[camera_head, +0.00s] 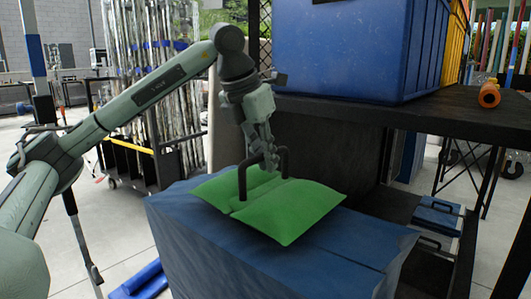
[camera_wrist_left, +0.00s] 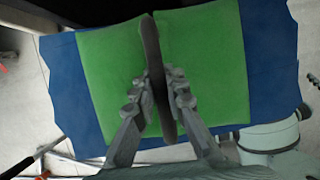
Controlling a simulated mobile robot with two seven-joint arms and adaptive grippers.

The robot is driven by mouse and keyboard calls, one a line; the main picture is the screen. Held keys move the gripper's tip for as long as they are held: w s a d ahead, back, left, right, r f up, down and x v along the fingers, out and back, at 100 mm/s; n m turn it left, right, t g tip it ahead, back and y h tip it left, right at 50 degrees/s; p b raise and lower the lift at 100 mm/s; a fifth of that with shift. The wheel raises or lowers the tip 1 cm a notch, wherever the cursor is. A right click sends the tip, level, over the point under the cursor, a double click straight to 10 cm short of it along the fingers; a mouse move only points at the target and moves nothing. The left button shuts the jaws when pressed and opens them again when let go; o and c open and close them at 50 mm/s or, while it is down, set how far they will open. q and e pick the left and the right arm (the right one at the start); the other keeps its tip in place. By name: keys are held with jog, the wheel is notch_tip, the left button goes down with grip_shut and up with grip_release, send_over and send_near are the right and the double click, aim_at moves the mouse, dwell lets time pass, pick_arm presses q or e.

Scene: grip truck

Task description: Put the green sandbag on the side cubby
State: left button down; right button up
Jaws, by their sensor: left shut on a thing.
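The green sandbag (camera_head: 292,214) lies on top of a large blue block-shaped thing (camera_head: 265,262) and has a dark looped handle (camera_head: 241,183). My left gripper (camera_head: 268,160) is above it, with its fingers at the handle. In the left wrist view, the left gripper's fingers (camera_wrist_left: 160,92) are closed on both sides of the handle (camera_wrist_left: 152,45), and the green sandbag (camera_wrist_left: 215,60) spreads out below on both sides. The side cubby may be the dark shelf unit (camera_head: 325,135) beside the blue block; I cannot tell for sure. My right gripper is not in view.
A big blue bin (camera_head: 355,50) stands on the dark shelf top, with an orange cylinder (camera_head: 489,95) to its right. A blue case (camera_head: 437,217) lies lower right. A wheeled rack of poles (camera_head: 150,90) stands at the back left. A blue object (camera_head: 140,281) lies on the floor.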

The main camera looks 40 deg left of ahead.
pick_arm(q)
jog(key=shift+r, duration=0.2)
jog(key=c, duration=1.9)
grip_release()
jog(key=shift+f, duration=0.2)
jog(key=o, duration=0.3)
jog(key=shift+o, duration=0.2)
